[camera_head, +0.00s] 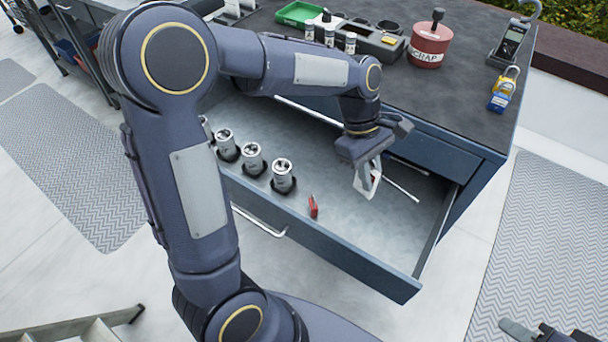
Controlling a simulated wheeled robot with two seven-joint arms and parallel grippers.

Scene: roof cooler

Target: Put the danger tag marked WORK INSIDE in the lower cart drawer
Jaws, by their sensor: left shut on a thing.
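The cart's open drawer (385,238) is pulled out below a closed front with its own long handle. My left gripper (368,172) is over the right part of this drawer, pointing down. It is shut on a white, flat tag (362,184) with a bit of red on it. The tag's writing is not legible, and the gripper partly hides it. I cannot tell whether the tag touches the drawer floor. My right gripper (540,330) is only partly in view at the bottom right corner, away from the cart.
Several silver cylinders (283,173) stand in the drawer's left part, with a small red item (313,207) and a thin rod (401,187) nearby. The cart top (455,100) holds a red SCRAP pot (429,46), a green tray (299,13), padlocks (503,90) and a meter (511,42).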

